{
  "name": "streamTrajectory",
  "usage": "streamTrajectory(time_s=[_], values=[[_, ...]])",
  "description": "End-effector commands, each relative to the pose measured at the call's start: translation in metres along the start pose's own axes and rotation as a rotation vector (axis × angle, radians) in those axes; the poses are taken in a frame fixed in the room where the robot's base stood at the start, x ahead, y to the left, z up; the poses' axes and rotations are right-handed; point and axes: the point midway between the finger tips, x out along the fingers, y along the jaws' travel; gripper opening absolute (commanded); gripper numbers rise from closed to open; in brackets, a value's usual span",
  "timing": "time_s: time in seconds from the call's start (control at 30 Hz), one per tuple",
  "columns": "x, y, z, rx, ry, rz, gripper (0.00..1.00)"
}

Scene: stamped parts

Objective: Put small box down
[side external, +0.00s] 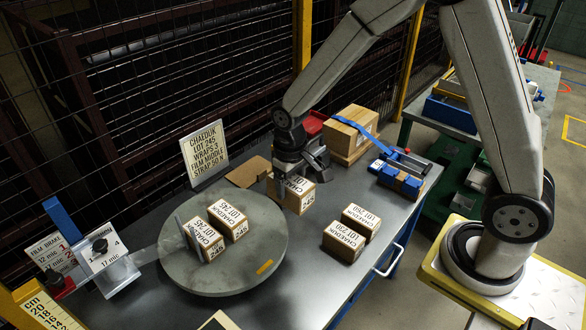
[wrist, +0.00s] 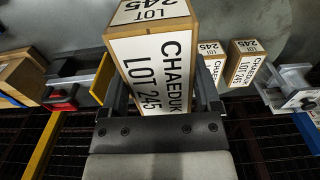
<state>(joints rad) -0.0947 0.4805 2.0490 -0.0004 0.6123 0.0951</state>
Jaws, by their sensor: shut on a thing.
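My gripper (side external: 290,172) points down and is shut on a small brown box (side external: 300,194) with white labels. The box is at the right edge of the round grey turntable (side external: 190,272); I cannot tell whether it touches a surface. In the wrist view my gripper (wrist: 160,92) has a finger on each side of the box (wrist: 152,62), whose labels read CHAEDUK LOT 245. Two similar boxes stand side by side on the turntable, a front one (side external: 204,240) and a rear one (side external: 228,218). They also show right of the held box in the wrist view (wrist: 243,64).
Two more labelled boxes (side external: 344,241) (side external: 361,221) stand on the table right of the turntable. A larger strapped carton (side external: 350,133) and a blue tool (side external: 400,172) lie behind. A lot sign (side external: 204,150) stands at the back. A clear-plated film fixture (side external: 105,262) is at left.

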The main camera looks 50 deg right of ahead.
Motion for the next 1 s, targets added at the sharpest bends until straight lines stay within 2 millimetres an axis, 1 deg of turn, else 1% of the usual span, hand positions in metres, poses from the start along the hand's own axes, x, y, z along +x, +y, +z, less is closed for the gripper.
streamTrajectory(time_s=[0.17, 0.27, 0.37, 0.87, 0.97, 1.0], values=[[0.001, 0.000, -0.004, 0.000, 0.001, 0.000, 0.00], [0.004, -0.001, -0.010, 0.000, 0.001, 0.000, 0.00], [0.009, -0.002, -0.019, 0.000, 0.001, 0.000, 0.00], [0.037, -0.006, -0.082, 0.000, 0.002, 0.000, 0.00], [0.043, -0.007, -0.093, 0.000, 0.001, 0.000, 0.00], [0.048, -0.007, -0.096, 0.000, -0.001, 0.000, 0.00]])
